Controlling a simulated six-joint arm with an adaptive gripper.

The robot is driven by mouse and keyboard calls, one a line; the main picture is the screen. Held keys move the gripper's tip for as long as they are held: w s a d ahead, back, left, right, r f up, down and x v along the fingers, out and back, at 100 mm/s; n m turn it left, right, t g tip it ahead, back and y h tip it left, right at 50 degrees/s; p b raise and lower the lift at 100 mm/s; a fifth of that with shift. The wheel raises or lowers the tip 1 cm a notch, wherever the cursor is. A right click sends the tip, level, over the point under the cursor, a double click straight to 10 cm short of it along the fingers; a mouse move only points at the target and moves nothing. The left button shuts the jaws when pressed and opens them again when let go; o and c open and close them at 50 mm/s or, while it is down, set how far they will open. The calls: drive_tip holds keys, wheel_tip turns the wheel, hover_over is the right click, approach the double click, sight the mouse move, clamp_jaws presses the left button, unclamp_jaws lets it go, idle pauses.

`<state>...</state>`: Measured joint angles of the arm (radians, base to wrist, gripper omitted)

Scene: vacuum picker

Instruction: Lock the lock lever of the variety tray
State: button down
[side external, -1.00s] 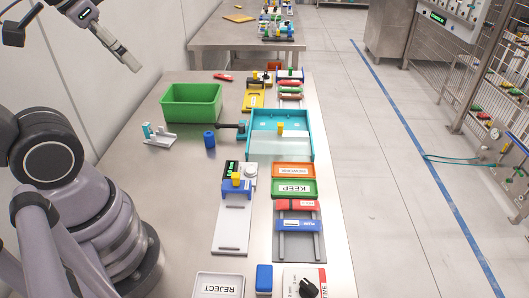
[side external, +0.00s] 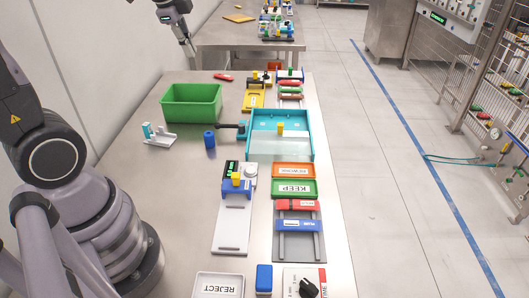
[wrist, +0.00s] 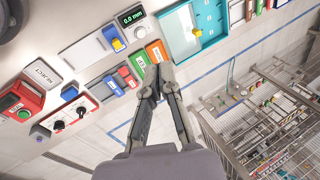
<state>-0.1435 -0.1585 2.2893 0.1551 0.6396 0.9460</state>
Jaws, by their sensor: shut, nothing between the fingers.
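The lever is not clearly visible in the wrist view. My gripper (side external: 192,54) is raised high, well away from the lever, beyond the green bin in the picture. Its fingers (wrist: 157,72) are shut and empty.
A green bin (side external: 192,116), a blue cylinder (side external: 209,140) and a small white stand (side external: 159,137) are left of the lever. A yellow-knobbed gauge slide (side external: 232,225), the KEEP tray (side external: 294,196) and the REJECT tray (side external: 219,286) are nearer.

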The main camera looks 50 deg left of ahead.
sight(230, 127)
drive_tip(key=w+a+f+m, duration=0.3)
drive_tip(key=w+f+m, duration=0.1)
drive_tip(key=f, duration=0.3)
drive_tip(key=w+a+f+m+g, duration=0.1)
drive_tip(key=w+a+f+m, duration=0.3)
drive_tip(key=f+m, duration=0.3)
drive_tip(key=w+a+f+m+g, duration=0.1)
drive_tip(key=w+a+f+m, duration=0.3)
drive_tip(key=f, duration=0.5)
drive_tip(key=shift+m, duration=0.8)
drive_tip(key=shift+f, duration=0.1)
drive_tip(key=x, duration=0.7)
drive_tip(key=a+x, duration=0.1)
drive_tip(key=x, duration=0.2)
drive_tip(key=shift+w, duration=0.2)
drive_tip(key=shift+w+a+f, duration=0.2)
drive_tip(key=shift+w+a, duration=0.35)
drive_tip(key=shift+w+a+f, duration=0.15)
drive_tip(key=shift+w+a, duration=0.35)
drive_tip(key=shift+w, duration=0.05)
